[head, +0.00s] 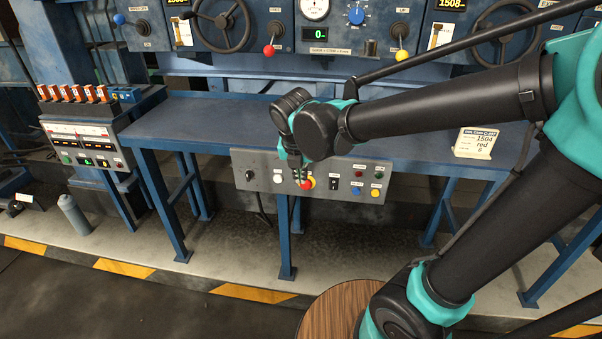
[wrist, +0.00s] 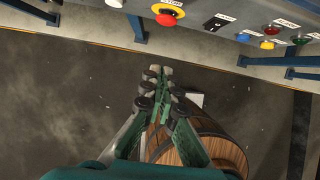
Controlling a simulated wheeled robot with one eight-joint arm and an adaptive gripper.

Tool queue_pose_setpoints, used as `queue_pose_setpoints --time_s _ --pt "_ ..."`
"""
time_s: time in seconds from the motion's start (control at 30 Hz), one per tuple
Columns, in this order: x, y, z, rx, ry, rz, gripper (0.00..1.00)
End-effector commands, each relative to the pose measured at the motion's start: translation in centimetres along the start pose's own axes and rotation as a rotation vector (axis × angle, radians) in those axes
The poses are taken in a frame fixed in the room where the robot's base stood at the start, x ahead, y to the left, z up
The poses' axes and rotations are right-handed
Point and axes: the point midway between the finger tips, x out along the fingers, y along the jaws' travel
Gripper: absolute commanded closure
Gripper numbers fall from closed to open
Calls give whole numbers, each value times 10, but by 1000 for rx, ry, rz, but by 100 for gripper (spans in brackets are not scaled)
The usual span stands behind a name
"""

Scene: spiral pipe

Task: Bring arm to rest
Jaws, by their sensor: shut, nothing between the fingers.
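My arm reaches in from the right in the head view and bends down in front of the grey control panel (head: 262,162) on the blue table's front. My gripper (head: 302,184) hangs by the red button (head: 307,184) with the yellow surround, its fingers partly covering that area. In the wrist view my gripper (wrist: 160,72) is shut and empty, its green fingers together. The red button (wrist: 168,17) shows above the fingertips there, apart from them in the picture.
A wooden barrel (head: 340,310) stands in front of the table; it also shows in the wrist view (wrist: 215,143). The blue table (head: 210,115) holds a small card (head: 476,143). Wheels and levers line the machine behind. A grey bottle (head: 73,213) stands at left.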

Motion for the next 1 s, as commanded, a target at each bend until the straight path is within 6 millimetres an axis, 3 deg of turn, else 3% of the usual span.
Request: queue_pose_setpoints --time_s 0.13,0.27,0.67,1.0 --pt "4 -9 0 81 4 0 100" --pt "15 -31 0 306 12 -2 100" --pt "52 -117 -17 1270 39 -11 100" --pt "75 -179 -47 2095 50 -17 100"
